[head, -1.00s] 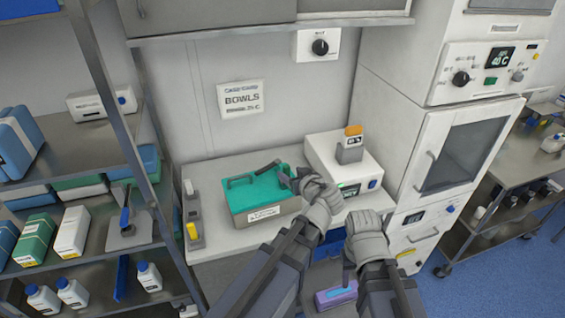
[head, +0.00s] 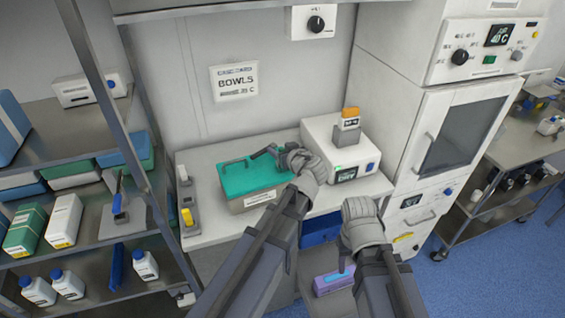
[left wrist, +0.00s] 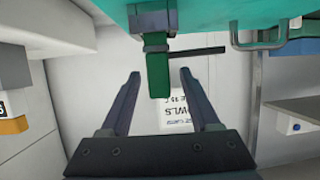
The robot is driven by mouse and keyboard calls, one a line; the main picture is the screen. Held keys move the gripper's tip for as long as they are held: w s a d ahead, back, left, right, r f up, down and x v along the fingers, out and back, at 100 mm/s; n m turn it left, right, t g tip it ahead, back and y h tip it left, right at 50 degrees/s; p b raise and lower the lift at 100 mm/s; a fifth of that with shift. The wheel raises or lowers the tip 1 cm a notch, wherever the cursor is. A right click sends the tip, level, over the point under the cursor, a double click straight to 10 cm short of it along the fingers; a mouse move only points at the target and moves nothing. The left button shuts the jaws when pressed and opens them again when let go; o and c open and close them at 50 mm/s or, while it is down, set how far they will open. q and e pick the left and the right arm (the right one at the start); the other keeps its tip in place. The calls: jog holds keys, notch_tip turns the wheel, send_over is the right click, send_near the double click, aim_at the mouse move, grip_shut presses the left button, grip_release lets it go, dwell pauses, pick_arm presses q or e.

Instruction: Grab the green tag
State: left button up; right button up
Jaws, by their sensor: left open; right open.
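The green tag (left wrist: 157,72) is a narrow green strip attached to a dark clip on the teal-lidded box (head: 245,178). In the left wrist view it lies between the two dark fingers of my left gripper (left wrist: 160,76), with a gap on each side. My left gripper (head: 268,153) is open over the right back part of the box lid in the head view. There the hand and fingers hide the tag. My right gripper (head: 360,210) is open and empty in front of the counter, away from the box.
A white device (head: 325,140) with an orange-topped block (head: 350,118) stands right of the box. A grey holder with a yellow item (head: 187,217) stands to its left. Shelving (head: 60,165) is at left, a tall white cabinet (head: 395,100) at right.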

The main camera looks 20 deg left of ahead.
pick_arm(q)
jog(key=shift+x, duration=0.9)
jog(key=shift+s, duration=0.1)
grip_shut()
